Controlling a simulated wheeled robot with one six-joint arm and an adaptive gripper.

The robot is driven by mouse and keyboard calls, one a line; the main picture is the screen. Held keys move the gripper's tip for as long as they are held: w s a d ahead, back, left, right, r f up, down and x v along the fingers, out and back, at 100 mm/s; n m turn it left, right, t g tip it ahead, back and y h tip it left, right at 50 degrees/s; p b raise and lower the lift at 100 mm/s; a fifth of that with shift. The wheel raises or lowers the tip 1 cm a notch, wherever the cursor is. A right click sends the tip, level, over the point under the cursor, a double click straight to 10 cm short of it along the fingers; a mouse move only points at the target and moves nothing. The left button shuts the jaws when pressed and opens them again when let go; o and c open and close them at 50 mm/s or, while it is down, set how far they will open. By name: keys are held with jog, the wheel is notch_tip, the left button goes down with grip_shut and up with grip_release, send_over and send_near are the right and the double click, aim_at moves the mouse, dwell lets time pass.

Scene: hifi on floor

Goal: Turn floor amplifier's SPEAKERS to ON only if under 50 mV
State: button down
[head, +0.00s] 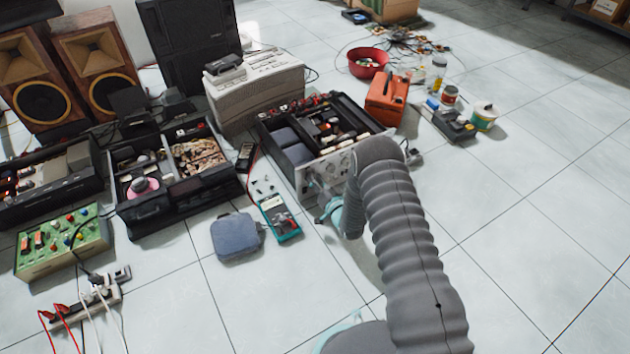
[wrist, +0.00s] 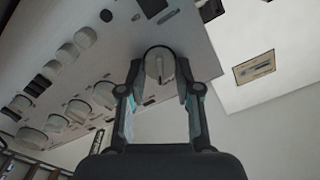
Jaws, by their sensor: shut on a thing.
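The floor amplifier (head: 308,181) lies open-topped on the tiles in the head view, its silver front panel facing me. In the wrist view its panel (wrist: 200,52) fills the upper left, with several round knobs in rows. My gripper (wrist: 158,80) has its two fingers closed on either side of one round knob (wrist: 158,62) with a pointer bar. In the head view my gripper (head: 331,208) is at the panel, partly hidden by my arm. A teal multimeter (head: 280,219) lies left of it; its reading is too small to make out. The knob's lettering is not legible.
A blue-grey pouch (head: 236,237) lies left of the multimeter. An orange case (head: 387,98) stands behind right. Floor at right is clear.

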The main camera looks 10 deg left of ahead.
jog(key=c, duration=0.8)
grip_release()
jog(key=shift+a, duration=0.1)
jog(key=v, duration=1.2)
jog(key=shift+s, duration=0.1)
